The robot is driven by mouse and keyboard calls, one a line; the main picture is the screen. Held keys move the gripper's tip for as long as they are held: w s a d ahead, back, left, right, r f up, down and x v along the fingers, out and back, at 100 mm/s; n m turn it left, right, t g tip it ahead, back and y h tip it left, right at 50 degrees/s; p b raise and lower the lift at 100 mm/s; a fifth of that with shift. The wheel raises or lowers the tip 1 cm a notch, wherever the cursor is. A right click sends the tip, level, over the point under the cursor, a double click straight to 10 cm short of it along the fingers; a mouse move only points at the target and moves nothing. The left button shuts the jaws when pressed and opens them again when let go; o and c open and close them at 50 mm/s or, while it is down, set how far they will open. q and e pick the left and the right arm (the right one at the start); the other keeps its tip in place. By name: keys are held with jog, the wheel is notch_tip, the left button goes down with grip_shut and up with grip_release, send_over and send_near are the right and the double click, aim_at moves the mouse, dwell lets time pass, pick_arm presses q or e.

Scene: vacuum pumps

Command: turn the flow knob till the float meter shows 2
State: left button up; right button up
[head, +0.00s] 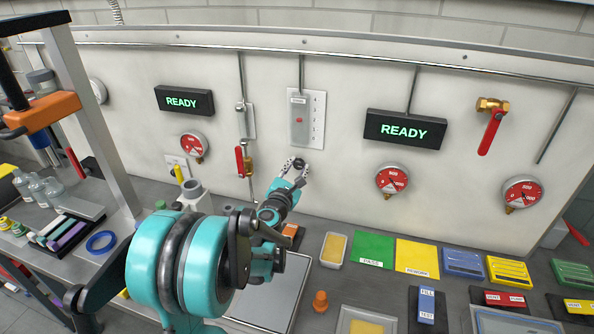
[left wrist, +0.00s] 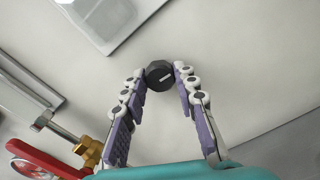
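The flow knob (head: 299,163) is a small dark faceted knob on the pale wall panel. It shows with a short white mark on its face in the left wrist view (left wrist: 160,75). My left gripper (head: 296,167) is at the knob, with one fingertip on each side and seemingly touching it; its fingers also show in the left wrist view (left wrist: 160,72). A white upright plate (head: 318,118), apparently the float meter, is above the knob. Its scale and float are too small to read. My right gripper is not in view.
A red-handled brass valve (head: 243,163) is close left of my gripper. Red gauges (head: 392,181) and black READY displays (head: 405,129) are on the panel.

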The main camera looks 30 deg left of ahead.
pick_arm(q)
jog(key=o, duration=0.4)
jog(key=shift+s, duration=0.25)
jog(key=shift+v, duration=0.8)
jog(key=v, duration=0.6)
dwell(0.4)
